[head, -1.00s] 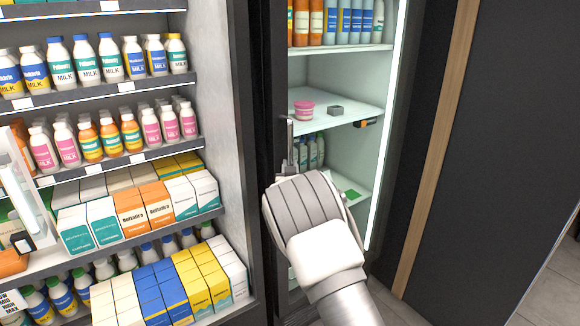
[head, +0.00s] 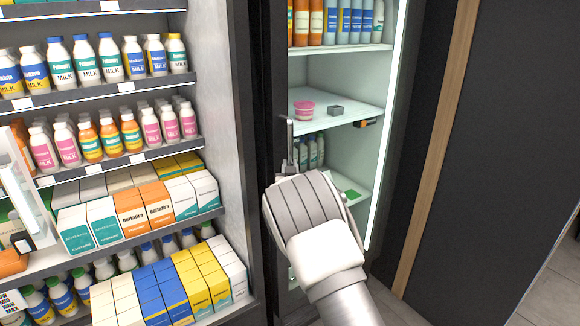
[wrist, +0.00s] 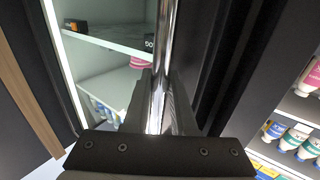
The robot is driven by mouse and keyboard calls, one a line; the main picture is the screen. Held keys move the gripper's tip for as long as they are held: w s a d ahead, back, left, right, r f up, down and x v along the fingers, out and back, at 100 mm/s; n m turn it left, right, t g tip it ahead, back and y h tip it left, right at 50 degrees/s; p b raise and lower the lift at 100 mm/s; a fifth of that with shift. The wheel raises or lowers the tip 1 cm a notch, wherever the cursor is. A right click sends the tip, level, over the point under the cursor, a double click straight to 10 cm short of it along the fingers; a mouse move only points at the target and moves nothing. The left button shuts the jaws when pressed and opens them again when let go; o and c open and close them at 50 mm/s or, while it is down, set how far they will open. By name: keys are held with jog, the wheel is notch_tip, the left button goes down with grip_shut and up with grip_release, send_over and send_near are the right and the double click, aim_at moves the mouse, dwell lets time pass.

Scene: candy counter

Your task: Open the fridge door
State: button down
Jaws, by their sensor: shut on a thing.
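The fridge (head: 335,90) stands in the middle of the head view, its lit shelves visible inside. Its upright metal handle (head: 290,142) is at the left side of the front, and its lower part is hidden behind my wrist. In the wrist view the shiny handle bar (wrist: 165,45) runs down between the fingers of my gripper (wrist: 159,105). The gripper is shut on the bar. I see no clear gap at the door's edge and cannot tell if the door has moved.
An open shelf unit (head: 215,90) with milk bottles and cartons stands close on the left. A dark wall panel with a wooden strip (head: 437,140) is to the right of the fridge. Some floor (head: 545,290) shows at the bottom right.

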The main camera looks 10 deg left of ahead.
dwell(0.4)
jog(key=s+d+n+y+b, duration=0.1)
jog(key=s+d, duration=0.5)
jog(key=d, duration=0.7)
jog(key=s+d+n+y+b, duration=0.1)
jog(key=s+d+b, duration=0.3)
jog(key=d, duration=1)
jog(key=s+d+n+g+y+b, duration=0.1)
jog(key=s+d+y+b, duration=0.1)
jog(key=s+d, duration=0.6)
jog(key=shift+d+y+b, duration=0.4)
jog(key=shift+d+b, duration=0.35)
jog(key=shift+d, duration=2.1)
jog(key=shift+w+r, duration=0.1)
jog(key=shift+r, duration=0.05)
jog(key=c, duration=1)
grip_release()
